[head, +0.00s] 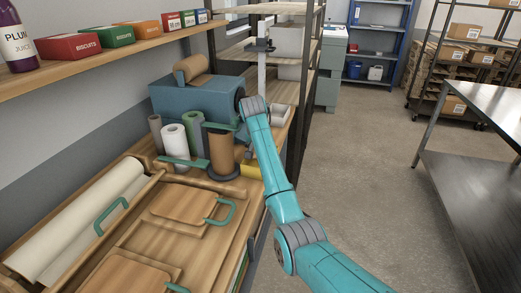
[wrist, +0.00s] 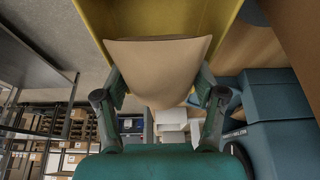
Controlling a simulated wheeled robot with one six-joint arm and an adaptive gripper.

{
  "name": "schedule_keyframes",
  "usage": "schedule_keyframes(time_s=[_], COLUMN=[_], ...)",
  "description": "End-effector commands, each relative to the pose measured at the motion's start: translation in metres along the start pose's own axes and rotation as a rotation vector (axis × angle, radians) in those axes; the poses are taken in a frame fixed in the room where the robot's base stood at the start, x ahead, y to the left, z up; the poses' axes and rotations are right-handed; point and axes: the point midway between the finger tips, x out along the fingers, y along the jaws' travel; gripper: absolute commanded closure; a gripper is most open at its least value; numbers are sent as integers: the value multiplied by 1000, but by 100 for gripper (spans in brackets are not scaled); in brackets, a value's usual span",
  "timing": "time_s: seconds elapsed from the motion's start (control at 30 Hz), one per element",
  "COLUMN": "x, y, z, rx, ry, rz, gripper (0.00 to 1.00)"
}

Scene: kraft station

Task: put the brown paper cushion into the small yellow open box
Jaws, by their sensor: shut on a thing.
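In the wrist view my gripper (wrist: 158,78) is shut on the brown paper cushion (wrist: 160,62), a pale tan curved piece between the two fingers. The small yellow open box (wrist: 210,17) fills the top of that view, behind and around the cushion's far edge. I cannot tell whether the cushion is inside the box or touching it. In the head view only a bit of the yellow box (head: 251,171) shows, left of my arm. My arm hides the gripper and cushion there.
A brown roll (head: 221,152) stands on a dark round base just left of the yellow box. White (head: 175,145) and green rolls stand further left, before a blue machine (head: 195,98). Wooden lids with green handles (head: 220,211) and a long paper roll (head: 85,215) lie nearer.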

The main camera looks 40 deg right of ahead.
Motion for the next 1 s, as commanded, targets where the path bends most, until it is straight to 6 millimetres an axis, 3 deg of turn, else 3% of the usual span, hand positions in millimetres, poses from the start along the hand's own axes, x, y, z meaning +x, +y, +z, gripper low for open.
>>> schedule_keyframes(time_s=[0.1, 0.13, 0.23, 0.27, 1.0], x=[0, 0, 0, 0, -8], y=[0, 0, 0, 0, 0], z=[0, 0, 0, 0, -4], rx=[0, 0, 0, 0, 0], ry=[0, 0, 0, 0, 2], rz=[0, 0, 0, 0, -1], gripper=[48, 28, 3, 1, 1])
